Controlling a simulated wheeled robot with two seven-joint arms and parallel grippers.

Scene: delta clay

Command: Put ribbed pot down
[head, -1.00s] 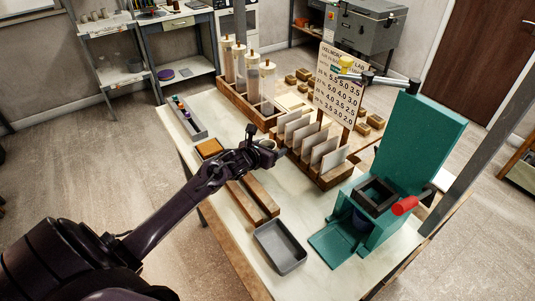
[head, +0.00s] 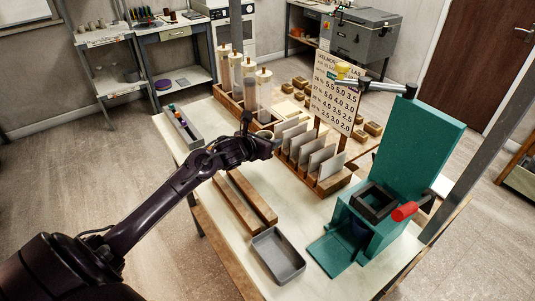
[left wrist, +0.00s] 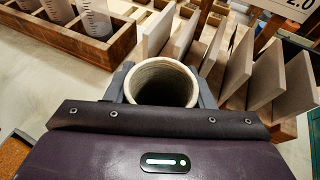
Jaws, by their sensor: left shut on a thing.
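The ribbed pot (left wrist: 162,84) is a pale, round, open-mouthed vessel in the left wrist view. Its mouth and inner wall show; most of its outer side and its base are hidden. My left gripper (head: 268,148) is shut on it, with a grey finger on either side. In the head view the gripper is over the table (head: 298,220), just left of the rack of pale tiles (head: 315,155). The pot can hardly be made out there, and I cannot tell whether its base touches anything. My right gripper is not in view.
Two wooden bars (head: 245,200) and a grey tray (head: 278,256) lie nearer the front. A teal press (head: 405,165) stands at right. A wooden crate of cylinders (head: 245,102) and a narrow grey tray (head: 181,125) are behind. Bare table lies between bars and tile rack.

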